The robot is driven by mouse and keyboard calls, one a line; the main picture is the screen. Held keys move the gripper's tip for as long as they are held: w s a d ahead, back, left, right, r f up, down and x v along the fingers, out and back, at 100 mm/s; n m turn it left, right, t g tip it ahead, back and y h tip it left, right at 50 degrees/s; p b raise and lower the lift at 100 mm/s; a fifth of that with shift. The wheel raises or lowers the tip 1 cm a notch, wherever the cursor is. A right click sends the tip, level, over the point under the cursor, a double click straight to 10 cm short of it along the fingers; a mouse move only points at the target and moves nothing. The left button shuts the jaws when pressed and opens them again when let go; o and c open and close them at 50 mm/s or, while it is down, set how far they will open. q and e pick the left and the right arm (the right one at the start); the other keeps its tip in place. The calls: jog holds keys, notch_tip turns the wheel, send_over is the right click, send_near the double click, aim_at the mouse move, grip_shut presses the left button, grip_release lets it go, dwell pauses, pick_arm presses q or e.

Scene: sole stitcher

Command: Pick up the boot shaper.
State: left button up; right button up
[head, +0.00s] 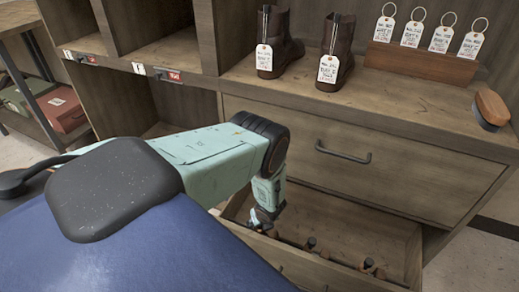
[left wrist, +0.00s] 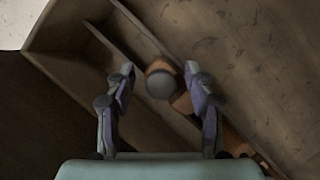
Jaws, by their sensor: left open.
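My left gripper (head: 263,218) reaches down into the left part of an open lower drawer (head: 407,250). In the left wrist view the left gripper (left wrist: 158,72) is open, with one finger on each side of a brown wooden piece with a rounded dark grey end (left wrist: 161,84), which looks like a boot shaper. I cannot tell whether the fingers touch it. In the head view this piece is not clearly visible near the gripper. Other dark-knobbed pieces (head: 311,243) stand further right along the drawer's near side. My right gripper is not in view.
A closed drawer with a dark handle (head: 343,153) is above the open one. Two tagged brown boots (head: 340,47), a wooden tag holder (head: 422,63) and a brush (head: 491,108) stand on top. Open cubbies are at the left. The open drawer's back part is bare.

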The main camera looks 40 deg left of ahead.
pick_arm(q)
jog(key=shift+c, duration=0.5)
grip_shut()
dwell(0.4)
